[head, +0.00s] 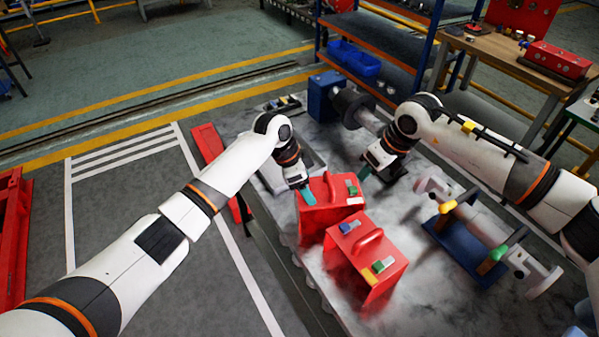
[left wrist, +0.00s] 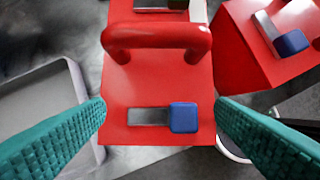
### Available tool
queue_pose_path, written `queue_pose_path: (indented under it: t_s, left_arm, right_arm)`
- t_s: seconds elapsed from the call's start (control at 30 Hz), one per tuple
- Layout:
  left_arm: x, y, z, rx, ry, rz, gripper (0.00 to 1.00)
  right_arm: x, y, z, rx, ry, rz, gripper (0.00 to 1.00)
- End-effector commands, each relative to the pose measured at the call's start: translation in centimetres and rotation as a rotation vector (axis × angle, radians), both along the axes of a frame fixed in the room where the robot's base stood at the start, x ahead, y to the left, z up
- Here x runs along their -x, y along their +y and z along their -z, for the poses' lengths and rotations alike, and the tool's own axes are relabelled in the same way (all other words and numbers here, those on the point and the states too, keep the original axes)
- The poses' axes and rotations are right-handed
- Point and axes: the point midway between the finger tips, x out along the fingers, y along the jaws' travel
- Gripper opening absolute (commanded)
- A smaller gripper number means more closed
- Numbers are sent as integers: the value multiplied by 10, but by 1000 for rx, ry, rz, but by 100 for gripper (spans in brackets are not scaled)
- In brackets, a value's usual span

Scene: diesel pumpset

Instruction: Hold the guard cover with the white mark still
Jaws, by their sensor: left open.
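Two red guard covers with arched handles stand on the table. The back cover (head: 318,218) has a green latch and a small pale patch near its right edge, perhaps the white mark. The front cover (head: 372,285) has blue, yellow and green pieces. My left gripper (head: 305,194) is at the back cover's left end. In the left wrist view its teal fingers (left wrist: 160,112) are open on either side of a red cover (left wrist: 150,80) with a blue latch; contact cannot be told. My right gripper (head: 366,172) is just behind the back cover, its opening unclear.
A grey tray (left wrist: 40,95) lies beside the cover in the left wrist view. A blue stand with a pale shaft (head: 470,250) is to the right. A blue motor-like part (head: 322,97) stands at the back. Bare tabletop (head: 430,300) shows at the front.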

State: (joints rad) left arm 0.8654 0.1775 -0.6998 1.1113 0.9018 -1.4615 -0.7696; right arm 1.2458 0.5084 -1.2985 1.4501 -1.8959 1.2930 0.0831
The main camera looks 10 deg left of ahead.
Motion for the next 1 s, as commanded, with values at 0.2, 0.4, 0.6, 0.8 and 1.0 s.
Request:
queue_pose_path:
  t_s: [0.2,0.4,0.6,0.8,1.0]
  left_arm:
    - [-1,-3,8,-1,0,0,78]
    - [-1,-3,8,-1,0,0,77]
    - [-1,-3,7,-1,0,0,44]
    - [-1,-2,7,-1,0,0,11]
    - [-1,-2,7,-1,0,0,66]
  right_arm:
    - [0,0,0,0,0,0,36]
    - [0,0,0,0,0,0,36]
    - [0,0,0,0,0,0,36]
    - [0,0,0,0,0,0,36]
    - [0,0,0,0,0,0,36]
